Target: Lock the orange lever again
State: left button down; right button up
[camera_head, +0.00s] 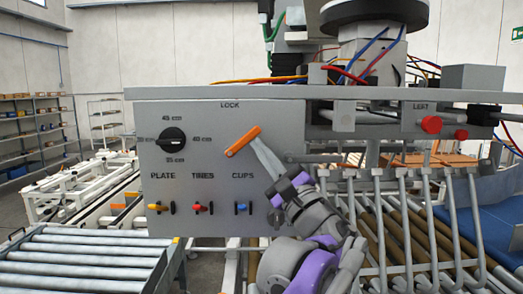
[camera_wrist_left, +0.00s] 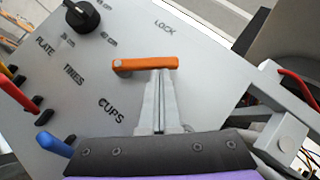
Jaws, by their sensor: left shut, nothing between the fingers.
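The orange lever (camera_head: 243,141) is on the grey control panel below the word LOCK. In the head view it slants from lower left up to the right. In the left wrist view the lever (camera_wrist_left: 146,63) lies across the fingertips, with a round pivot at its left end. My left gripper (camera_head: 260,145) is shut and empty, its fingertips at the lever's free right end. In the left wrist view the gripper (camera_wrist_left: 161,80) is just below that end; I cannot tell whether it touches. My right gripper is not in view.
A black dial (camera_head: 173,137) sits left of the lever. Yellow (camera_head: 156,207), red (camera_head: 200,207) and blue (camera_head: 242,207) switches for PLATE, TINES and CUPS are below. A red button (camera_head: 431,125) is at the right. Metal hooks (camera_head: 405,220) hang right of my arm.

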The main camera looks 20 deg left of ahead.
aim_at(254, 132)
pick_arm(q)
jog(key=r+n+g, duration=0.1)
jog(key=n+g, duration=0.2)
jog(key=r+n+g, duration=0.1)
jog(key=n, duration=0.1)
jog(key=shift+s+a+r+g, duration=0.1)
jog(key=shift+a+r+g, duration=0.2)
jog(key=shift+a, duration=0.1)
jog(key=n, duration=0.1)
jog(key=r+n+g+h, duration=0.1)
jog(key=shift+s+a+r+n, duration=0.1)
jog(key=shift+s+a+n, duration=0.05)
jog(key=shift+a+n, duration=0.2)
jog(key=shift+s+a+r, duration=0.15)
jog(key=shift+a+r, duration=0.3)
jog(key=shift+a, duration=0.2)
jog(key=shift+h, duration=0.3)
